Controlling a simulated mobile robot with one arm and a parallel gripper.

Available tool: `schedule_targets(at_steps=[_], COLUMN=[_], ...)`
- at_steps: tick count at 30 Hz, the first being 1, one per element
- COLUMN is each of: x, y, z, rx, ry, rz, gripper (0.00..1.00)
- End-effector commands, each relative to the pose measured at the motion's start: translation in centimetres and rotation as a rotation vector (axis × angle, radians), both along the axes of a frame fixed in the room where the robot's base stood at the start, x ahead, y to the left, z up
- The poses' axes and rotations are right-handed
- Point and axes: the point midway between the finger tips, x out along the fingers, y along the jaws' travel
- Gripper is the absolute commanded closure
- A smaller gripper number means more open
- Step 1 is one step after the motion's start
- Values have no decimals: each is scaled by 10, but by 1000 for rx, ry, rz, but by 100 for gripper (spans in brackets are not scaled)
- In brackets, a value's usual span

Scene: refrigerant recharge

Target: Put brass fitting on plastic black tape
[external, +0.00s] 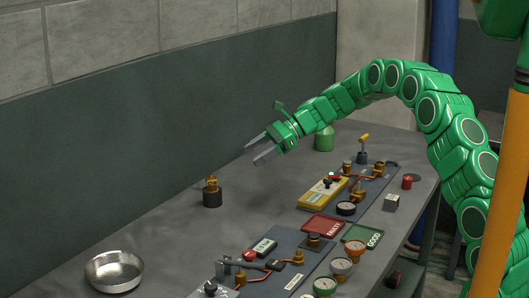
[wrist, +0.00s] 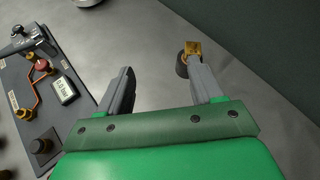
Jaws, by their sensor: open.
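The brass fitting (external: 212,184) stands upright on top of a short black cylinder, which looks like the black tape (external: 212,200), on the table left of my gripper. My gripper (external: 257,153) is open and empty, raised above the table and apart from the fitting. In the wrist view the brass fitting (wrist: 193,47) shows just beyond the tip of the right finger. The black tape (wrist: 181,66) is partly hidden behind that finger. Nothing is between my fingers (wrist: 158,72).
A metal bowl (external: 114,271) sits at the table's front left. Panels with gauges, copper pipes and valves (external: 272,262) fill the right side. A yellow device (external: 322,193) and a green bottle (external: 324,138) stand farther back. The table around the fitting is clear; a wall runs behind.

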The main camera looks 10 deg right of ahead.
Motion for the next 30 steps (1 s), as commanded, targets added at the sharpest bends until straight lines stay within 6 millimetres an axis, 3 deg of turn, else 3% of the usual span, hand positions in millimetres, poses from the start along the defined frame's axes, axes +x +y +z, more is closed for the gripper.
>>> schedule_targets(at_steps=[14, 30], x=[-100, -222], y=[-50, -125], z=[53, 81], rx=[-148, -332], ry=[-214, -423], rz=[224, 503], gripper=[34, 34])
